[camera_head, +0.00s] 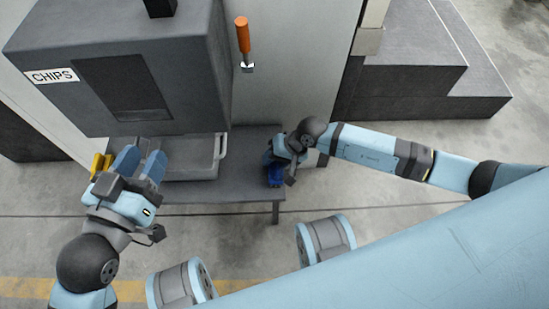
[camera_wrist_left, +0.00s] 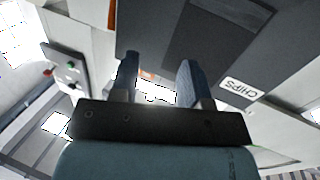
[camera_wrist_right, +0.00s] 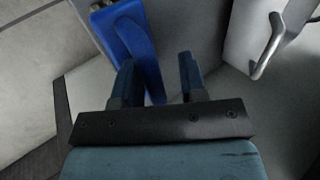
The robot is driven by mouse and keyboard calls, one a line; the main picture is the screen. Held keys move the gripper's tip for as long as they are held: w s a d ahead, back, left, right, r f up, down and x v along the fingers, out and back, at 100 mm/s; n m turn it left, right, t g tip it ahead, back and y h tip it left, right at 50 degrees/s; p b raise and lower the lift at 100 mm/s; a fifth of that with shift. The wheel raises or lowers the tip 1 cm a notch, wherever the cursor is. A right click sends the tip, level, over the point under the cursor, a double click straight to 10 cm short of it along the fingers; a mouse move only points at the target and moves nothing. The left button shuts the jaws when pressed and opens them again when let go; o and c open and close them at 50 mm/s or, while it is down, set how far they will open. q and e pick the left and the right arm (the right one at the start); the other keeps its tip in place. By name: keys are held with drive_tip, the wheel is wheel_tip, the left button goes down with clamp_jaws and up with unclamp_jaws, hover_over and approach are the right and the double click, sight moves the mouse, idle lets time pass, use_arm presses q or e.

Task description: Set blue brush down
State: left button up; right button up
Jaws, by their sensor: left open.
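The blue brush (camera_head: 275,176) is at the right end of the grey bench, under my right gripper. In the right wrist view the blue brush (camera_wrist_right: 142,50) shows beyond the fingertips, partly behind the left-hand finger. My right gripper (camera_wrist_right: 156,62) has its fingers apart, with a gap beside the blue. Whether a finger touches the brush I cannot tell. My left gripper (camera_head: 140,162) is open and empty at the left of the tray, and its spread fingers (camera_wrist_left: 157,68) show in the left wrist view.
An orange-handled tool (camera_head: 243,38) hangs on the wall. A yellow item (camera_head: 98,165) lies beside my left gripper.

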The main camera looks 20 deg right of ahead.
use_arm(q)
drive_tip(key=r+p, duration=0.1)
drive_tip(key=p, duration=0.1)
drive_tip(key=s+r+n+p, duration=0.1)
drive_tip(key=r, duration=0.1)
drive_tip(key=shift+d+n+p, duration=0.2)
drive_tip(key=shift+n+p, duration=0.1)
drive_tip(key=shift+p, duration=0.1)
use_arm(e)
drive_tip(key=v, duration=1.2)
